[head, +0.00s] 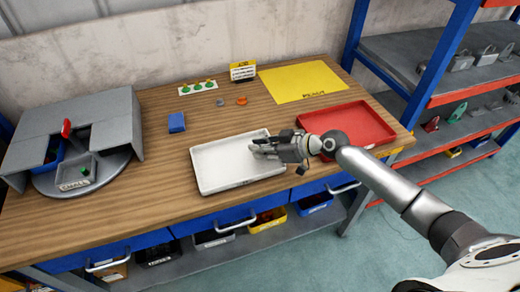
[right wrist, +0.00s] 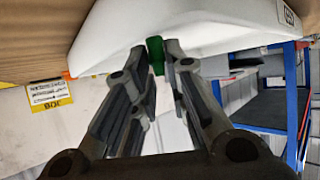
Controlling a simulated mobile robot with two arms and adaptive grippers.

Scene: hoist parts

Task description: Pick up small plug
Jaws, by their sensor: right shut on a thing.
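My right gripper (head: 262,149) reaches in from the right, low over the white tray (head: 208,184) on the wooden bench. In the right wrist view the gripper (right wrist: 156,58) is shut on a small green piece, which I take as the small plug (right wrist: 156,50). The piece sits between the fingertips, in front of the white tray (right wrist: 215,35); whether it touches the tray I cannot tell. In the head view the fingers hide it. My left gripper is not in view.
A red tray (head: 372,113) stands right of the white tray, under my forearm. A yellow mat (head: 302,82), a blue block (head: 176,122), a grey piece (head: 219,103) and an orange piece (head: 242,101) lie behind. A grey housing (head: 118,110) with a turntable stands left.

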